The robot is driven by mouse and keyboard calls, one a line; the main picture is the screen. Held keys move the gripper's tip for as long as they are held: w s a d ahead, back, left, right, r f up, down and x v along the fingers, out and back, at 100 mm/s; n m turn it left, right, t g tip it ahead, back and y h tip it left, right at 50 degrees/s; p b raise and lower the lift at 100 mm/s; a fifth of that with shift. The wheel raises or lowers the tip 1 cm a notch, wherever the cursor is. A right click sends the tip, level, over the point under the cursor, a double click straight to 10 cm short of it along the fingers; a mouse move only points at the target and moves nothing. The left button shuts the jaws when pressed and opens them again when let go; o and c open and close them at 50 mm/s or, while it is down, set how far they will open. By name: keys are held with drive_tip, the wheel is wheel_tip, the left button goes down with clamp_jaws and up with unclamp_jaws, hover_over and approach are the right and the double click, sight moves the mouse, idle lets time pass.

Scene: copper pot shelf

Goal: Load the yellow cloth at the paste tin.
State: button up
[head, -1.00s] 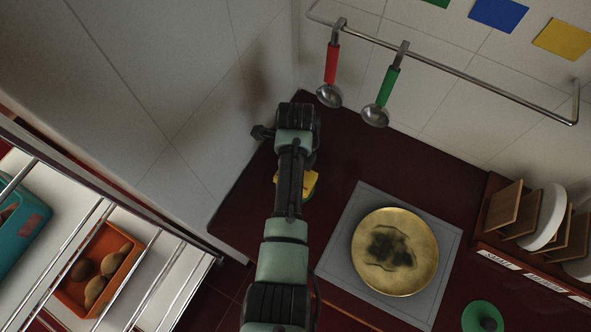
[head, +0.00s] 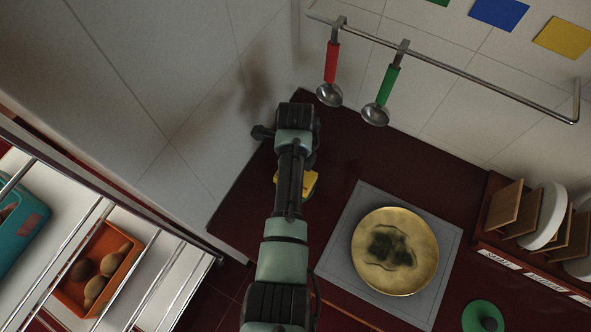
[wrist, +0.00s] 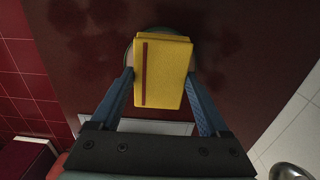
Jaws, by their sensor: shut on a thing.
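My gripper (wrist: 160,77) is shut on the yellow cloth (wrist: 163,85) in the wrist view, with one blue finger at each side. The cloth is a folded yellow pad with a dark red stripe. A round rim (wrist: 128,53), probably the paste tin, shows just behind the cloth; its inside is hidden, and I cannot tell whether the cloth touches it. In the head view the cloth (head: 310,182) shows only partly beside my arm, which hides my fingers and the tin.
A brass pan (head: 420,235) with dark stains lies on a grey mat (head: 355,205) to the right. Red-handled (head: 330,75) and green-handled (head: 385,95) ladles hang from a rail at the back. A plate rack (head: 487,230) stands at the right. The left wall is close to my arm.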

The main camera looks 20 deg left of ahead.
drive_tip(key=shift+f, duration=0.4)
idle(1.2)
drive_tip(key=shift+s, duration=0.1)
wheel_tip(320, 180, up, 7)
drive_tip(key=p, duration=0.7)
drive_tip(key=shift+r, duration=0.15)
idle(0.6)
drive_tip(key=shift+d+f+n+b, duration=0.3)
drive_tip(key=shift+n+b, duration=0.2)
drive_tip(key=shift+n, duration=0.1)
drive_tip(key=s+d+n+b, duration=0.7)
drive_tip(key=d+n, duration=0.2)
drive_tip(key=n, duration=1)
drive_tip(key=shift+d+r, duration=0.15)
drive_tip(key=shift+r, duration=0.15)
